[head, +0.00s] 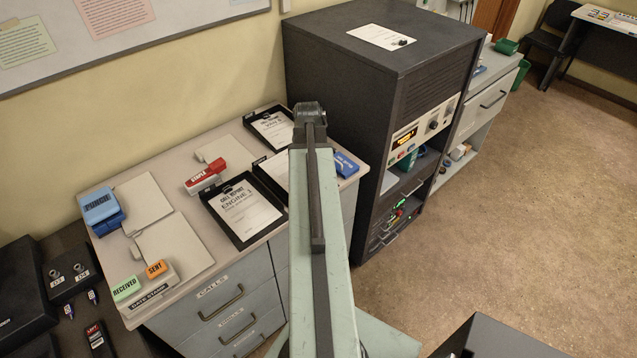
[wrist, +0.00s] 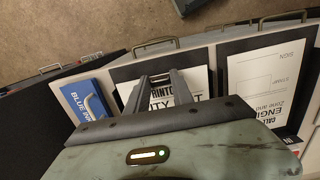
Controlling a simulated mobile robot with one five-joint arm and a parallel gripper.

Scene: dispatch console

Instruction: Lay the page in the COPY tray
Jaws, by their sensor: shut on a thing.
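My gripper (wrist: 160,80) is in the wrist view, over a white page (wrist: 196,82) with dark print, partly readable as "PRINTO". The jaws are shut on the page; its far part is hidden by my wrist. A black tray or board edge (wrist: 121,74) shows around it, and I cannot tell whether the page touches it. In the head view my arm hides the gripper; a part of a white sheet (head: 274,168) shows left of the arm. I cannot read a COPY label in either view.
The Engine 1 clipboard (head: 229,233) lies left of my arm, another clipboard (head: 267,118) behind. A blue ink pad (head: 346,164) sits right of the arm, beside the tall dark cabinet (head: 300,60). A red stapler (head: 205,176) and blue punch (head: 101,207) stand on the desk.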

